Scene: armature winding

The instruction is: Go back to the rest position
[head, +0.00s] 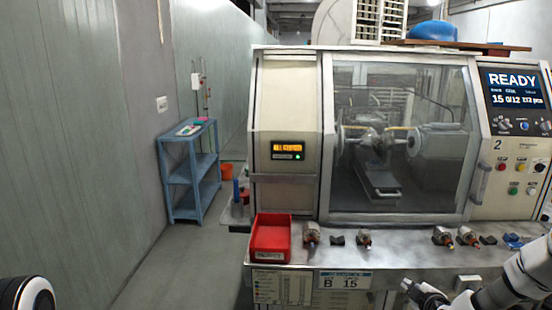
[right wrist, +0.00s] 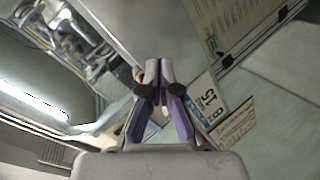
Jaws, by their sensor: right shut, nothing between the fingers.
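My right gripper (head: 407,284) shows at the lower right of the head view, in front of the machine bench (head: 400,238) and below its front edge. Its arm comes in from the right. In the right wrist view the two fingers of the right gripper (right wrist: 158,68) are together at the tips, with nothing between them. Part of my left arm shows at the lower left corner of the head view. My left gripper is out of the picture.
A winding machine with a glass window (head: 400,140) and a READY screen (head: 515,88) stands behind the bench. On the bench are a red bin (head: 271,240) and several armatures (head: 311,234). A blue shelf (head: 190,170) stands at left. The floor at centre left is clear.

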